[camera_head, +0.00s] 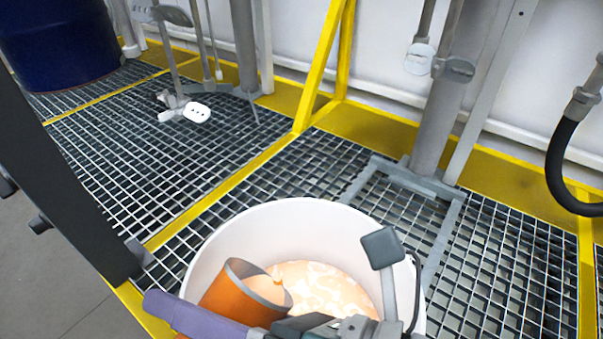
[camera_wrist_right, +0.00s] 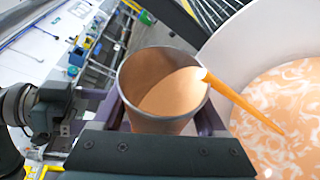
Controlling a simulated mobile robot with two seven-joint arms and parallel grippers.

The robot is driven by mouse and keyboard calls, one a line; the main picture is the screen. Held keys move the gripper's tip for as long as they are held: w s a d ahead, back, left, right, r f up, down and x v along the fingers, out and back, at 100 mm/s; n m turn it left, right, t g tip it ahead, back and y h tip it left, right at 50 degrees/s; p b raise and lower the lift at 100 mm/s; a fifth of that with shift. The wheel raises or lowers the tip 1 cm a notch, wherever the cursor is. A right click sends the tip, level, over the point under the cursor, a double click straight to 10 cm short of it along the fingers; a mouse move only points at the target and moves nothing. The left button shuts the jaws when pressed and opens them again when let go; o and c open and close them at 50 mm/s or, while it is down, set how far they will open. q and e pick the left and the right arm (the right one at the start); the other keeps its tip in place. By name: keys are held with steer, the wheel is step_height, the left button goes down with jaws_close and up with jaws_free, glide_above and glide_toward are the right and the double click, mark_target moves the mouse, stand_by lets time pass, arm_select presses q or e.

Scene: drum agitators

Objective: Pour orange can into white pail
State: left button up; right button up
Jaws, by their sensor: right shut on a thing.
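The orange can (camera_head: 243,298) is tilted over the white pail (camera_head: 225,232), its open mouth facing right into the pail. My right gripper (camera_head: 228,326) is shut on the can; its purple fingers flank the can in the right wrist view (camera_wrist_right: 160,118). There, the can (camera_wrist_right: 158,122) holds orange liquid, and an orange stream (camera_wrist_right: 245,103) runs from its lip towards the pail (camera_wrist_right: 228,45). Swirled orange and white liquid (camera_head: 325,287) lies inside the pail. The pail's near side is hidden by my gripper and the can. My left gripper is not in view.
The pail stands on metal grating (camera_head: 110,150) with yellow edging. A grey agitator post (camera_head: 450,100) and a yellow brace (camera_head: 322,65) rise behind it. A dark blue drum (camera_head: 58,40) stands back left. A black hose (camera_head: 560,165) hangs at right.

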steer(key=shift+f+m+y+b, duration=0.2)
steer(key=shift+m+y+b, duration=0.15)
steer(key=shift+b, duration=0.4)
stand_by(0.5)
steer(key=shift+w+r+m+y+b, duration=0.1)
steer(key=shift+r+m+y+b, duration=0.15)
steer(key=shift+r+m+b, duration=0.4)
stand_by(1.2)
steer(key=shift+w+d+f+m+y+b, duration=0.1)
steer(key=shift+w+d+f+m+b, duration=0.15)
steer(key=shift+f+b, duration=0.2)
steer(key=shift+w+d+f+m+y+b, duration=0.1)
steer(key=shift+w+d+f+m+b, duration=0.1)
steer(key=shift+f+m+b, duration=0.15)
steer(key=shift+w+d+f+m+y+b, duration=0.1)
steer(key=shift+w+d+f+m+b, duration=0.1)
steer(key=shift+f+b, duration=0.3)
stand_by(0.4)
steer(key=shift+w+d+r+m+y+p, duration=0.2)
steer(key=shift+r+m+y+p, duration=0.25)
steer(key=shift+m, duration=0.55)
stand_by(0.9)
